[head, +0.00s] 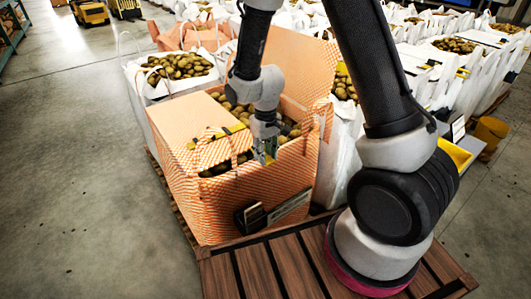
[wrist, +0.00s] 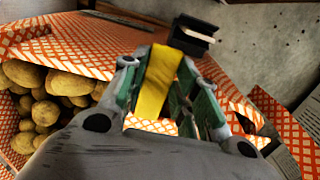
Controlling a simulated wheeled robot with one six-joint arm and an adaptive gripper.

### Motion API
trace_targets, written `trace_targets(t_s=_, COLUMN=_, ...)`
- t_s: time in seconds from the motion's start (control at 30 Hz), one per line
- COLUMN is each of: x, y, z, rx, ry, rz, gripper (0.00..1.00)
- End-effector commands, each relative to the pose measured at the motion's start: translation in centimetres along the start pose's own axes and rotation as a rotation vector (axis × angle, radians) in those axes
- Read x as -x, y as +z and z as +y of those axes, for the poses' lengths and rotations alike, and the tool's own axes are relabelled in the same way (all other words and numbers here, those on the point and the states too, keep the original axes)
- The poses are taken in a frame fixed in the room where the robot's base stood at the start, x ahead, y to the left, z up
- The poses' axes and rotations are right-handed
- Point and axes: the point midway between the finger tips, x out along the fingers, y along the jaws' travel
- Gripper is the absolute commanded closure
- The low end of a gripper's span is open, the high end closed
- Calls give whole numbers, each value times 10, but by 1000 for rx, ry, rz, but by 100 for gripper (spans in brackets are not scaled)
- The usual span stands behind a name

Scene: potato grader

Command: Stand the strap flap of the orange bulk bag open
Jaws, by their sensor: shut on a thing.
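The orange bulk bag (head: 215,205) stands open on a wooden pallet, with potatoes (head: 240,112) inside. A patterned flap with a yellow-and-black strap (head: 217,134) lies low over the left part of its mouth. Another orange panel (head: 300,62) stands upright at the back. My gripper (head: 265,152) is at the mouth's front right edge. In the wrist view my gripper (wrist: 165,85) has a yellow strap (wrist: 158,80) between its green-padded fingers and is shut on it. The strap's lower end is hidden behind the gripper body.
A dark clip-like block (head: 250,217) and a grey label (head: 290,205) are on the bag's front. White potato bags (head: 140,85) crowd behind and right. A slatted wooden platform (head: 300,262) lies in front. The floor (head: 65,180) at left is clear.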

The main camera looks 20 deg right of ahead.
Motion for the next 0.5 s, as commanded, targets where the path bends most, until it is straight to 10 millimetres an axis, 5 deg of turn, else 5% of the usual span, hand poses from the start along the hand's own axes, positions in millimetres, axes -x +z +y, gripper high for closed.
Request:
trace_targets(t_s=0.27, x=15, y=-1, z=-2, rx=0, ry=0, rz=3, gripper=100)
trace_targets(t_s=0.5, x=50, y=0, z=-13, rx=2, ry=-2, rz=3, gripper=100)
